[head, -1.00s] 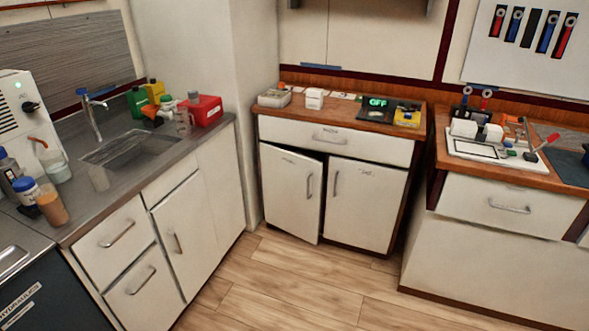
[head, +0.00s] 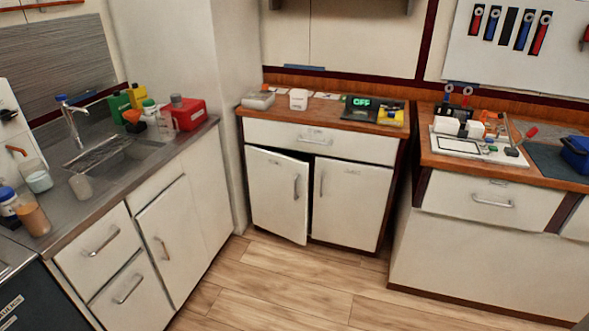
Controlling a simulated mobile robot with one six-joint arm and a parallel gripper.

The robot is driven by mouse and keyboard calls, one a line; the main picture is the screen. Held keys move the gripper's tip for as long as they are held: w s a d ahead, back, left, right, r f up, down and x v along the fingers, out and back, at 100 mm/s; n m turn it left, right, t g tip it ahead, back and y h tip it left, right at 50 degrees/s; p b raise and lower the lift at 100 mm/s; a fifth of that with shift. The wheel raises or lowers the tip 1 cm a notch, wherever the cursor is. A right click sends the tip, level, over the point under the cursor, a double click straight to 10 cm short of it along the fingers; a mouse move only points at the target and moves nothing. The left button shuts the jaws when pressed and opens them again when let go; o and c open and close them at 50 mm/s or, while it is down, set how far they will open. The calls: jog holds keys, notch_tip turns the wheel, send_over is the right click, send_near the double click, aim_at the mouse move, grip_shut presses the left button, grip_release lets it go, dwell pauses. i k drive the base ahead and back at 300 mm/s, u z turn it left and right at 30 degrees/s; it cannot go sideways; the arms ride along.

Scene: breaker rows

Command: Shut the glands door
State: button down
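A white cabinet stands against the back wall, with a drawer (head: 320,141) above two doors. Its left door (head: 277,197) is ajar, swung outward with a dark gap along its top and right edge. Its right door (head: 350,203) looks shut. Each door has a vertical metal handle near the middle, the left one (head: 296,187) and the right one (head: 321,184). Small labels on the doors are too small to read, so I cannot tell which is the glands door. My gripper is not in view.
A sink counter (head: 200,140) runs along the left, its door (head: 172,240) slightly proud of the front. A workbench (head: 480,262) stands at the right with a board of parts (head: 470,149) on top. The wood floor (head: 270,285) before the cabinet is clear.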

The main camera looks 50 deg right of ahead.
aim_at(279, 184)
jog(key=i, duration=0.95)
jog(key=u, duration=0.05)
